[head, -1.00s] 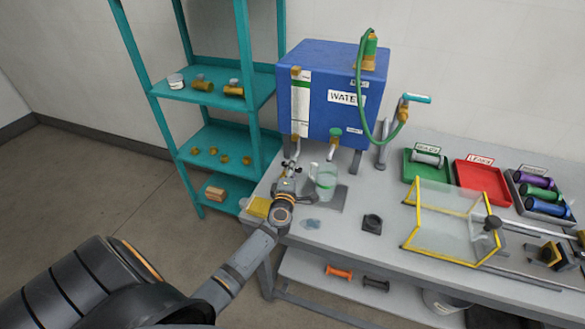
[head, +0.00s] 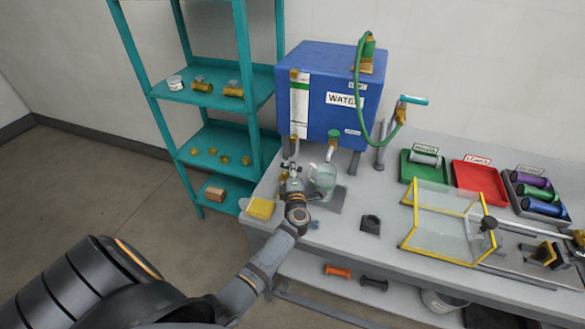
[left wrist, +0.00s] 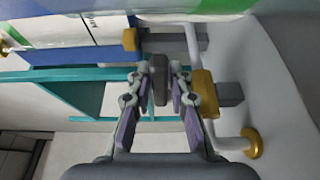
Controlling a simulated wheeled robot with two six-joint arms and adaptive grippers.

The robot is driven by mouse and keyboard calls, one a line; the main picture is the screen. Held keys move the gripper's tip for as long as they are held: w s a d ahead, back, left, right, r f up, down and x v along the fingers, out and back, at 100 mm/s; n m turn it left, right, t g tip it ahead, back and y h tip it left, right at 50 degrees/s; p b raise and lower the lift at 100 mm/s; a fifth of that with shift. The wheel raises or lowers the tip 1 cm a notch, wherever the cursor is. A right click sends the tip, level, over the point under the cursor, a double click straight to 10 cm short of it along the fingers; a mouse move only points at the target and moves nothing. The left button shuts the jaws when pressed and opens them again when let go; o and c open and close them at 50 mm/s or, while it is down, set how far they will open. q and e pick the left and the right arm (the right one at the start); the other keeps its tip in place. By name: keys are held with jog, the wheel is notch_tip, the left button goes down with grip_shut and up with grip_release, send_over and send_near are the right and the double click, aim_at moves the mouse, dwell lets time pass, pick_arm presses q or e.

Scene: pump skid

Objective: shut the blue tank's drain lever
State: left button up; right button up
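The blue tank (head: 340,105) stands at the back left of the bench, with a white and green level strip on its front. A pale pipe and brass valve (left wrist: 203,93) show below it in the left wrist view. The dark grey drain lever (left wrist: 160,80) lies between my left fingertips. My left gripper (head: 290,166) is under the tank's left front, and its fingers look closed on the lever from both sides. The arm hides part of the valve in the head view. My right gripper is not in view.
A clear jug (head: 322,178) stands close right of my left gripper. A yellow sponge (head: 260,208) lies by the bench's left edge. A green tap (head: 333,135) and a hose (head: 360,95) are on the tank. A teal shelf (head: 205,95) stands left. A yellow-framed clear guard (head: 440,215) is right.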

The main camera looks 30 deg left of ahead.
pick_arm(q)
jog(key=shift+o, duration=1.2)
jog(key=shift+s, duration=0.1)
jog(key=v, duration=1.1)
jog(key=shift+s+d, duration=0.3)
